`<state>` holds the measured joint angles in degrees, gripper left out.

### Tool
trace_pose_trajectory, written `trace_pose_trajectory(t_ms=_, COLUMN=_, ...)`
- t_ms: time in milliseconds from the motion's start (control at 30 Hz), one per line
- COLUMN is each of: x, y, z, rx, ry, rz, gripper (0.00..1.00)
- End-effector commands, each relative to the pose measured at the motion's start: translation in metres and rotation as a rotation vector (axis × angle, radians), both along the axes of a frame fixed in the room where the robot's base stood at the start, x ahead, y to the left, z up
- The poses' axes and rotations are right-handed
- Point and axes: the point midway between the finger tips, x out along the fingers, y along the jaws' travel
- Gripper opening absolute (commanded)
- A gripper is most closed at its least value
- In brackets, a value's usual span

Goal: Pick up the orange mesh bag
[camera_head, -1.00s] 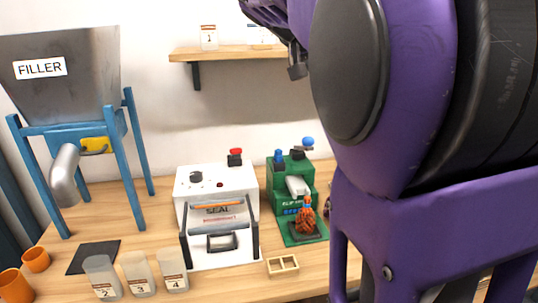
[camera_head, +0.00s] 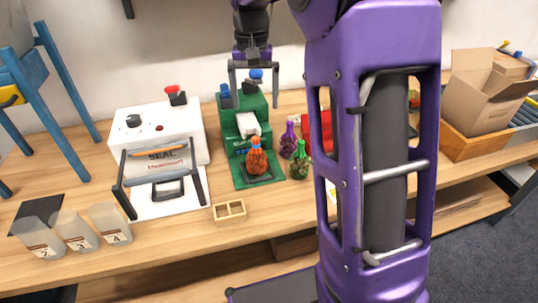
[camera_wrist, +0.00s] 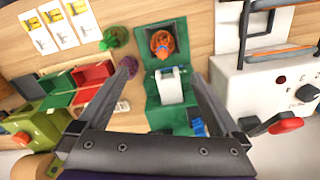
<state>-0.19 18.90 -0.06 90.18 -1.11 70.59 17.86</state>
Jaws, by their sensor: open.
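The orange mesh bag (camera_head: 257,158) stands upright on the base plate of the green clip machine (camera_head: 240,118). It has a narrow tied-looking top. In the wrist view the orange bag (camera_wrist: 162,43) shows from above, at the far end of the green machine (camera_wrist: 180,115). My gripper (camera_head: 253,91) is open and empty, above the back of the green machine, behind and above the bag. In the wrist view its two fingers (camera_wrist: 165,75) are spread wide, with the machine between them and the bag farther off. Nothing is held.
A white sealing machine (camera_head: 158,135) stands left of the green machine. A purple bag (camera_head: 289,140) and a green bag (camera_head: 299,160) stand close on the right. A small wooden holder (camera_head: 229,211) lies in front. Clear cups (camera_head: 110,223) stand at front left. A cardboard box (camera_head: 480,90) is at the far right.

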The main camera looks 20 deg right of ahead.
Motion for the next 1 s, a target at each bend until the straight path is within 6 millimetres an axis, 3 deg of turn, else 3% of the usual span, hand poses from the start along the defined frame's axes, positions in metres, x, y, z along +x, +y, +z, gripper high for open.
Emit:
trace_pose_trajectory(t_ms=167, x=-0.001, y=0.005, z=-0.018, rx=0.022, ry=0.010, rz=0.009, gripper=1.00)
trace_pose_trajectory(t_ms=600, x=-0.001, y=0.004, z=-0.108, rx=0.020, ry=0.010, rz=0.007, gripper=1.00)
trace_pose_trajectory(t_ms=1000, x=0.002, y=0.004, z=-0.138, rx=0.019, ry=0.008, rz=0.007, gripper=1.00)
